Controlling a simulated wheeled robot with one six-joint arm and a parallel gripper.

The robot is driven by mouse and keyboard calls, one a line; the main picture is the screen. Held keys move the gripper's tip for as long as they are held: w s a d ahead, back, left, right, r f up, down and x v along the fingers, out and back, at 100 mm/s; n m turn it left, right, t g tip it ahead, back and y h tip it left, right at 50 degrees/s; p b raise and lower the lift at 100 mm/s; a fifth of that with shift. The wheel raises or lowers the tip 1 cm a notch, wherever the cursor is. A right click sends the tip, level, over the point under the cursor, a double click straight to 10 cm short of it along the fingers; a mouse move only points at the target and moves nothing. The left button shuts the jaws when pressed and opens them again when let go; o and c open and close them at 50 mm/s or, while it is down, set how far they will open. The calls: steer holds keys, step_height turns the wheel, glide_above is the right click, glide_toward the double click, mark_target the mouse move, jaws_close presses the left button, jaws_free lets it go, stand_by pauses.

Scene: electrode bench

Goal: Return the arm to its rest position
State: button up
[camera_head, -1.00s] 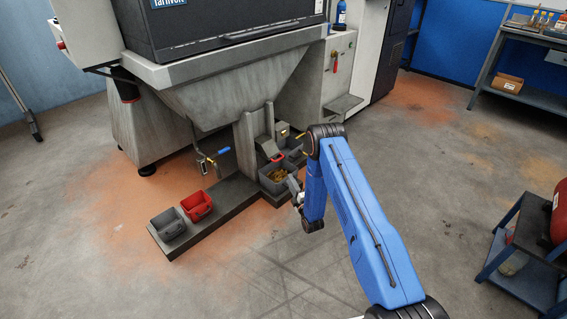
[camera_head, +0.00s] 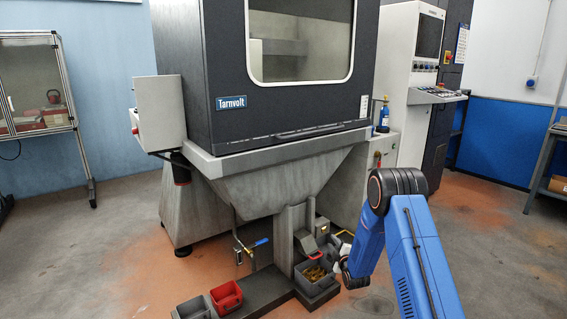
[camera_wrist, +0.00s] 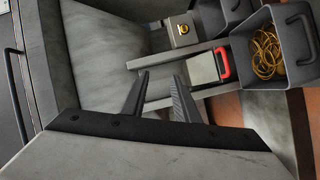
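My blue arm (camera_head: 420,255) is bent, with its elbow at the right of the machine in the head view. My gripper (camera_wrist: 160,78) shows in the wrist view with two dark fingers apart and nothing between them. In the head view its end is small and partly hidden by the arm, just right of a grey bin (camera_head: 318,283) holding brass-coloured rings. That bin is at the upper right of the wrist view (camera_wrist: 298,76), with the rings (camera_wrist: 266,54) inside. The red-handled part (camera_wrist: 208,68) lies beyond the fingertips.
The Tarnvolt machine (camera_head: 270,190), with its hopper, stands directly behind the bins. A red bin (camera_head: 226,296) and another grey bin (camera_head: 195,308) sit at the left on the low plinth. A valve with a blue handle (camera_head: 261,242) hangs below the hopper. Open floor (camera_head: 490,240) lies at the right.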

steer(key=s+d+r+m+g+h, duration=0.15)
steer(key=s+r, duration=0.25)
steer(key=r, duration=0.5)
steer(key=s+d+r+m+g, duration=0.1)
steer(key=s+r+m, duration=0.2)
steer(key=r, duration=0.5)
steer(key=s+d+r+m+g, duration=0.2)
steer(key=s+r+m+g, duration=0.1)
steer(key=s+r, duration=0.95)
steer(key=s+r+m+g, duration=0.1)
steer(key=s+m+g, duration=0.2)
steer(key=s, duration=2.1)
steer(key=s+d+r+m+g+h, duration=0.1)
steer(key=s+m+g, duration=0.2)
steer(key=s, duration=2.1)
steer(key=shift+r+m, duration=0.25)
steer(key=shift+m, duration=1)
